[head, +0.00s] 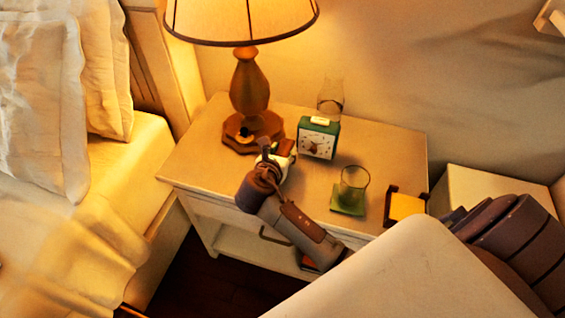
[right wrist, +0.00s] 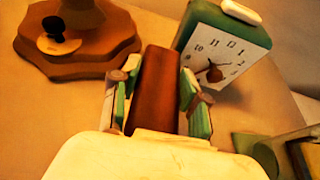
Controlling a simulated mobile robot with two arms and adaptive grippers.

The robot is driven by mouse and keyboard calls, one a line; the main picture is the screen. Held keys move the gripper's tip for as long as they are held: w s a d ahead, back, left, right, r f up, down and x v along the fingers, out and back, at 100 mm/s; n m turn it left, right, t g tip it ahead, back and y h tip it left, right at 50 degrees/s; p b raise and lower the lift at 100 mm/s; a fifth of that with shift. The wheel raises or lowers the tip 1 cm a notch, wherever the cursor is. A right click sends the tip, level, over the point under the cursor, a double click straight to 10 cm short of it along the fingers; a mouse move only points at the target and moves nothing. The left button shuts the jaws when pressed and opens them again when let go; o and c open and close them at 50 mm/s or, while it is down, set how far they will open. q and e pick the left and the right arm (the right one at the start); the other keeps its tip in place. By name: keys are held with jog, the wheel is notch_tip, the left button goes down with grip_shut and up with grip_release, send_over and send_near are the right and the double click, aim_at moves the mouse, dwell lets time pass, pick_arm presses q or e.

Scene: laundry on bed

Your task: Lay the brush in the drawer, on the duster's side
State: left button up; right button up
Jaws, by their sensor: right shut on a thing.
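My right gripper (head: 277,158) is above the nightstand top, between the lamp base and the clock. It is shut on a brown, block-shaped thing, which I take to be the brush (head: 286,147). In the right wrist view the brush (right wrist: 158,85) stands out between the green-padded fingers (right wrist: 160,103); no bristles show. The nightstand's drawer (head: 222,209) has a dark handle and looks closed, with my arm covering part of its front. I cannot make out the duster. My left gripper is not in view.
The nightstand top (head: 200,150) carries a lamp (head: 250,85), a green clock (head: 318,138), a glass carafe (head: 330,98), a tumbler (head: 353,185) on a green coaster and a dark holder with yellow notes (head: 405,207). The bed (head: 120,190) stands at left. An open shelf (head: 235,245) is below the drawer.

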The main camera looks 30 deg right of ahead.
jog(key=shift+w+f+b, duration=0.1)
jog(key=shift+f+b, duration=0.3)
jog(key=shift+f, duration=1.65)
jog(key=shift+f, duration=0.15)
jog(key=o, duration=1.2)
